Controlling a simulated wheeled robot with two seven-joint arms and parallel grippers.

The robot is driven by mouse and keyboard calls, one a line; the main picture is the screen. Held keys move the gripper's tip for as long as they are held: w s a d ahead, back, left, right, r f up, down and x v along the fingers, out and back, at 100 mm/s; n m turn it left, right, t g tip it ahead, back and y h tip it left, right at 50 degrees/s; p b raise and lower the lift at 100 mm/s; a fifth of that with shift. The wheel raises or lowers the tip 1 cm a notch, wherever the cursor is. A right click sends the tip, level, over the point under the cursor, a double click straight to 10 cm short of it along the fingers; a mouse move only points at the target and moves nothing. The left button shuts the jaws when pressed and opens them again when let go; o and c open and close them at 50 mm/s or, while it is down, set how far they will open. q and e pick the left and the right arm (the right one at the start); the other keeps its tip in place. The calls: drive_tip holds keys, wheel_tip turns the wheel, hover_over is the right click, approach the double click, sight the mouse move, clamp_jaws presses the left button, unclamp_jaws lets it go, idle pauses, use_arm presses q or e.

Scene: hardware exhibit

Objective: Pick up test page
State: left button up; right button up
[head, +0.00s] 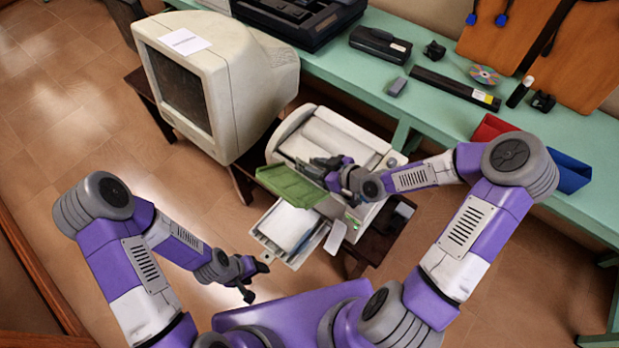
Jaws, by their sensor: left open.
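White paper (287,226) lies in the extended front tray of a beige printer (335,135). Another small white sheet (184,41) lies on top of the old monitor. I cannot tell which of these is the test page. My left gripper (250,284) is open and empty, low and in front of the printer tray, apart from the paper. My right gripper (322,168) is over the printer, beside a green panel (289,185). Its fingers are small and partly hidden, so I cannot tell its opening or whether it touches the panel.
A bulky beige monitor (219,78) stands left of the printer on a dark stand. A green bench (450,120) runs behind with a black device (380,45), a disc (484,75), and red and blue bins (570,170). The tiled floor at left is clear.

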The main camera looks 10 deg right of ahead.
sight(309, 165)
drive_tip(key=x, duration=0.3)
drive_tip(key=shift+f+b, duration=0.15)
drive_tip(key=shift+b, duration=0.15)
drive_tip(key=shift+c, duration=0.5)
clamp_jaws()
